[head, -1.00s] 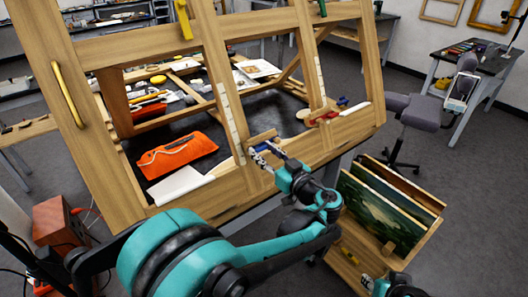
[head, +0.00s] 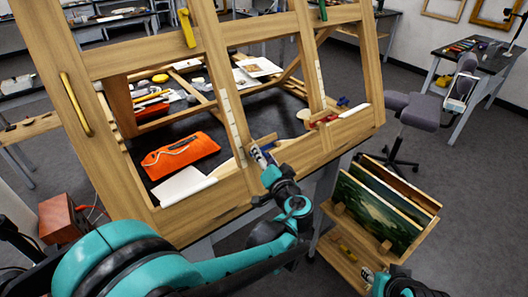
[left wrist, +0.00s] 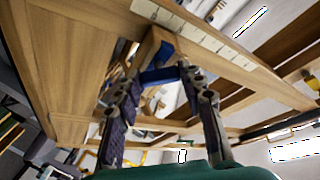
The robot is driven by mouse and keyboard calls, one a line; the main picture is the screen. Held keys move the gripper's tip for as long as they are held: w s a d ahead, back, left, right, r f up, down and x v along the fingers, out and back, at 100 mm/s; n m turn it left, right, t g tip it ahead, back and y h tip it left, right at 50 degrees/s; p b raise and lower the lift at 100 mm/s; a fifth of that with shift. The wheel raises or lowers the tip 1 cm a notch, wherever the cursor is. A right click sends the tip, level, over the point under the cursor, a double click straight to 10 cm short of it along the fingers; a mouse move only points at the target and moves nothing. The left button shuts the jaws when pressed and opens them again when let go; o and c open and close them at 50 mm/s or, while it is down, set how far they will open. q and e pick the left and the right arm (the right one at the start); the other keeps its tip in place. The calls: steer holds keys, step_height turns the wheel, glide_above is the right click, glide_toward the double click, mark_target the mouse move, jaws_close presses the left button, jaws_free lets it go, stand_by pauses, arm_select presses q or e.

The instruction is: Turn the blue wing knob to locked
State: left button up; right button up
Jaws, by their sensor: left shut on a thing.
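The blue wing knob (left wrist: 157,76) is on the wooden easel frame, in front of a short wooden block in the left wrist view. In the head view, a bit of its blue (head: 242,154) shows just left of my left gripper (head: 257,153), low on the easel's middle upright. My left gripper (left wrist: 160,78) is shut on the blue wing knob, with one finger on each side of it. The fingers hide part of the knob, and I cannot read any locked mark. The fingers of my right gripper are not clearly seen.
The wooden easel (head: 205,215) fills the middle. A yellow knob (head: 187,28), a green knob (head: 323,11) and a red piece (head: 324,119) sit on it. An orange pouch (head: 180,155) lies behind its lower rail. A crate of paintings (head: 385,210) stands at the right.

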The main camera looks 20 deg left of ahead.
arm_select(q)
steer(key=m+g+h+p, duration=0.1)
steer(key=m+p, duration=0.1)
steer(key=m, duration=0.2)
steer(key=m+g+h+p, duration=0.1)
steer(key=m+p, duration=0.2)
steer(key=m, duration=0.2)
steer(key=r+m+g+h+p, duration=0.1)
steer(key=m+h+p, duration=0.1)
steer(key=m+p, duration=0.1)
steer(key=shift+w+a+m+g, duration=0.15)
steer(key=shift+m+g, duration=0.15)
steer(key=shift+m, duration=0.6)
steer(key=shift+w+m+g+y+p, duration=0.1)
steer(key=shift+m+g+y+p, duration=0.25)
steer(key=shift+m+g, duration=0.9)
steer(key=shift+w+m+g+y+p, duration=0.1)
steer(key=shift+m+g+p, duration=0.4)
steer(key=shift+m, duration=1.5)
steer(key=shift+m+g+y+p, duration=0.25)
steer(key=shift+m+g+p, duration=0.4)
steer(key=shift+m, duration=1)
